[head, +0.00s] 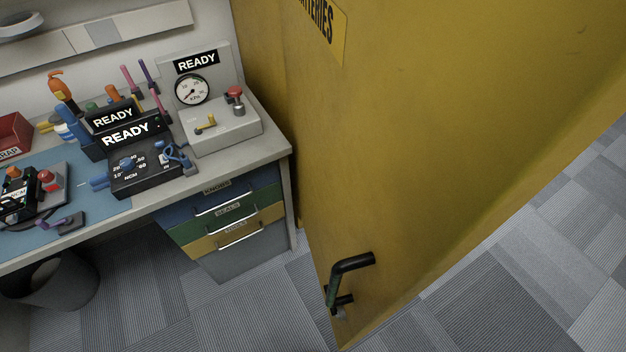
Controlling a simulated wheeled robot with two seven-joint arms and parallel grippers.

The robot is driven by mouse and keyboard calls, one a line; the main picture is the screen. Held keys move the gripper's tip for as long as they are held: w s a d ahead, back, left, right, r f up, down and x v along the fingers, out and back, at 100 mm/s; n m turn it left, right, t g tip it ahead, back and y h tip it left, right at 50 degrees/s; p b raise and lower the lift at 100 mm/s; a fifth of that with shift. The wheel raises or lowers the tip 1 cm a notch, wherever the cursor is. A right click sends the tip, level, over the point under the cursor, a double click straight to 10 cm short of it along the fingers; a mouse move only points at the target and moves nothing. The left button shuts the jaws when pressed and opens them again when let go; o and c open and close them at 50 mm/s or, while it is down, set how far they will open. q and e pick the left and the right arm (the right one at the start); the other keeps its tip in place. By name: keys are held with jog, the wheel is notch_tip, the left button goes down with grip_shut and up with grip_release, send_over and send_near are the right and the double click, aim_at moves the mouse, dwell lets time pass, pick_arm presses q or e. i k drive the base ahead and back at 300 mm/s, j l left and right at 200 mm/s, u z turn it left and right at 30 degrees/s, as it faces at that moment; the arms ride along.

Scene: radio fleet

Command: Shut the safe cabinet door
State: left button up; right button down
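The safe cabinet door (420,140) is a large yellow panel that fills the right half of the head view. It stands swung out at an angle over the carpet. A yellow label (320,28) ending in "TERIES" is near its top, cut off by the picture edge. A black lever handle (345,280) sits low on the door near its free edge. More yellow surface (262,60) shows behind the door at the left, beside the bench. The cabinet's inside is hidden. Neither of my grippers is in view.
A workbench (278,147) at the left holds a gauge box (222,130), a black "READY" tester (145,175) and tools. Its drawers (225,215) stand left of the door. A dark bin (55,285) is under the bench. Carpet (540,260) right of the door is clear.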

aim_at(419, 128)
jog(key=k+j+z, duration=0.25)
jog(key=k+j, duration=0.6)
jog(key=k, duration=0.05)
